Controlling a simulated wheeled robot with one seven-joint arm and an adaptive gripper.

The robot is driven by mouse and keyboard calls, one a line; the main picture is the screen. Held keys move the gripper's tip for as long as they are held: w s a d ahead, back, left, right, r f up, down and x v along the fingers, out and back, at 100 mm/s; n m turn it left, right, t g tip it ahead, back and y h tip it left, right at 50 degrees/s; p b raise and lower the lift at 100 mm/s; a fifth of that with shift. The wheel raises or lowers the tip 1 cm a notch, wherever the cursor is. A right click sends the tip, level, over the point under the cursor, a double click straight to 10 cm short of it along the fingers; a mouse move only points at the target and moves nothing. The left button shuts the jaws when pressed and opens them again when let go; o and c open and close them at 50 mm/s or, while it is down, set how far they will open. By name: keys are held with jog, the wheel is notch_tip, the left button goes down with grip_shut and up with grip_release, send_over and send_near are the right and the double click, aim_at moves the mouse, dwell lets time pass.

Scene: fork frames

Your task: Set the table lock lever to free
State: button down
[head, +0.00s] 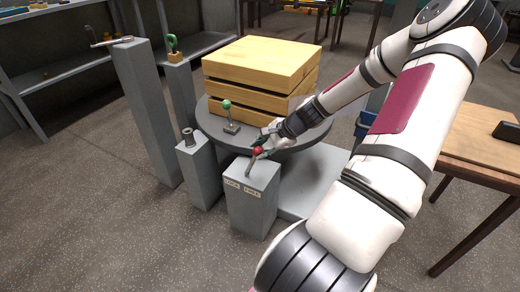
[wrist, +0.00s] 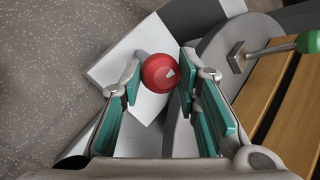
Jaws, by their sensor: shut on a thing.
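The table lock lever has a red ball knob (head: 258,151) on a short metal rod. It stands on a low grey post (head: 250,205) and leans up and to the right in the head view. Two small labels (head: 242,188) are on the post's front; their words are too small to read surely. My gripper (head: 262,147) reaches in from the right and is shut on the red knob. In the wrist view the knob (wrist: 160,73) sits between the two green-padded fingers. The rod is mostly hidden beneath the knob there.
A round grey turntable (head: 208,122) behind the post carries stacked wooden boards (head: 262,65) and a green-knobbed lever (head: 227,105). Grey posts, one tall (head: 145,110) and one short (head: 197,170), stand to the left. A wooden table (head: 485,140) is at the right.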

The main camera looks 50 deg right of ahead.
jog(key=shift+s+f, duration=0.1)
jog(key=c, duration=1.2)
grip_release()
jog(key=v, duration=1.2)
jog(key=shift+a, duration=0.1)
